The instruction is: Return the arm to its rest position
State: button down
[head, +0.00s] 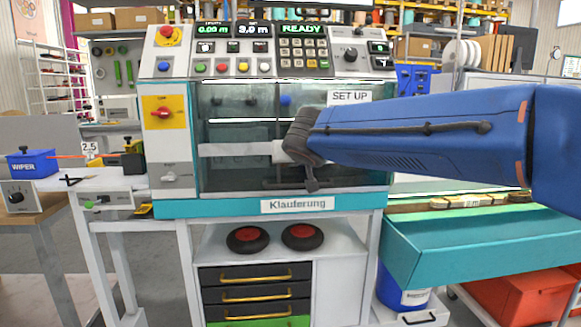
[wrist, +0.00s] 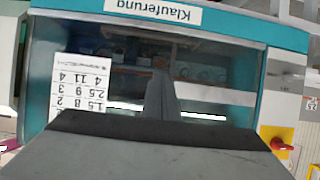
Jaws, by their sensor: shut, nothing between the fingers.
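My blue arm (head: 430,130) reaches in from the right of the head view, in front of the window of the machine labelled "Klauferung" (head: 296,205). Its dark wrist end hides part of the window. In the wrist view, which is upside down, my gripper (wrist: 160,75) shows as narrow grey fingers, closed together, with nothing between them. They point at the machine's window area. The wide dark grey shape at the bottom of that view hides what lies below. No cable or reel is held.
The machine's control panel (head: 270,65) reads "READY". A red rotary switch (head: 161,113) is on its left. A white stand (head: 110,182) with a blue "WIPER" box (head: 30,163) is at left.

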jog(key=s+d+f+m+g+h, duration=0.1)
jog(key=s+d+f+g, duration=0.1)
jog(key=s+d+f, duration=0.6)
jog(key=s+d+f+g+h, duration=0.15)
jog(key=s+d+f, duration=0.35)
jog(key=s+d, duration=0.6)
jog(key=s+d+f+g+y, duration=0.1)
jog(key=s+f+g, duration=0.1)
jog(key=s+f, duration=0.5)
jog(key=s+d+f+g+y, duration=0.1)
jog(key=s+d+f+g, duration=0.1)
jog(key=s+f, duration=0.5)
jog(key=s, duration=0.5)
jog(key=shift+s+d+f+g, duration=0.3)
jog(key=shift+s+f+g, duration=0.05)
jog(key=shift+s, duration=0.05)
